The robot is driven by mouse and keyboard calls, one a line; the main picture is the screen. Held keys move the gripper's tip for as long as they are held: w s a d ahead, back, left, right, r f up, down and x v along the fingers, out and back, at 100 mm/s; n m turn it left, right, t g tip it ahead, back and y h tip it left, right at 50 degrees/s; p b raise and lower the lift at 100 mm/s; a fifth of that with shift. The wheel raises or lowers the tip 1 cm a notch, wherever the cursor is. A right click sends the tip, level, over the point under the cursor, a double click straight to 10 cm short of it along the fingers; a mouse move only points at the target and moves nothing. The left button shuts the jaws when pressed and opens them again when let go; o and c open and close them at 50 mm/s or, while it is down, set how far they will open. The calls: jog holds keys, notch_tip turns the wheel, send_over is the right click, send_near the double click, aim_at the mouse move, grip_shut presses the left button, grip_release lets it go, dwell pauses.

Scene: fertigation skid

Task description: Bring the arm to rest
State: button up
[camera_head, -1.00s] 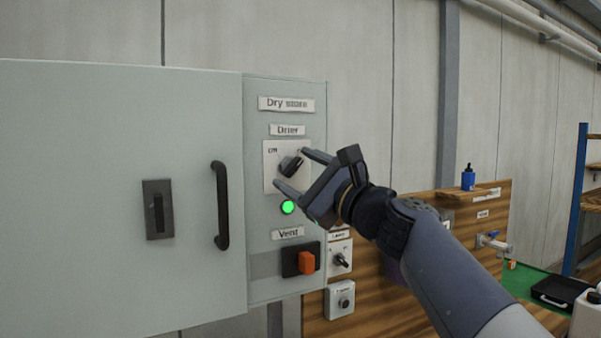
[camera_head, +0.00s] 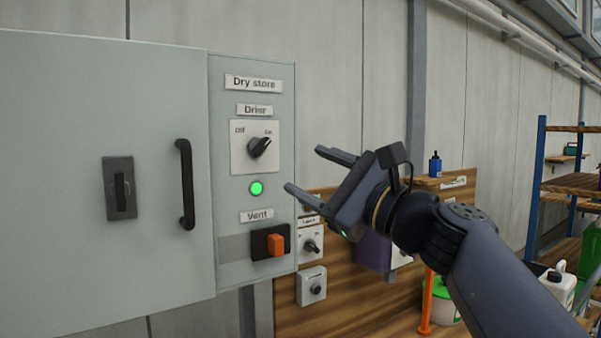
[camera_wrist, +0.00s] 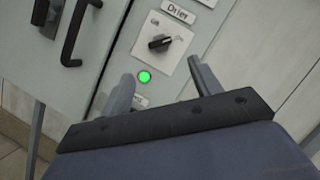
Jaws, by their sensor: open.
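My gripper (camera_head: 311,172) is open and empty, held in the air to the right of the Dry store cabinet panel. Its two fingers point left toward the panel and touch nothing. The black Drier knob (camera_head: 259,147) is on a white plate, with its pointer turned up and right toward the On mark. The green lamp (camera_head: 256,188) below it is lit. In the wrist view the fingers (camera_wrist: 160,88) are spread, with the Drier knob (camera_wrist: 160,43) and the lit lamp (camera_wrist: 144,76) beyond them.
The grey cabinet door (camera_head: 70,250) has a black handle (camera_head: 186,184). The orange Vent switch (camera_head: 275,245) is below the lamp. A wooden board (camera_head: 350,300) with small switches is behind my arm. Blue-framed shelves (camera_head: 535,190) stand at right.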

aim_at(264, 149)
dwell(0.3)
jog(key=p+x, duration=0.3)
jog(key=x, duration=0.8)
jog(key=shift+s+d+n+p, duration=0.1)
jog(key=shift+d+n+p, duration=0.05)
jog(key=shift+n+p, duration=0.25)
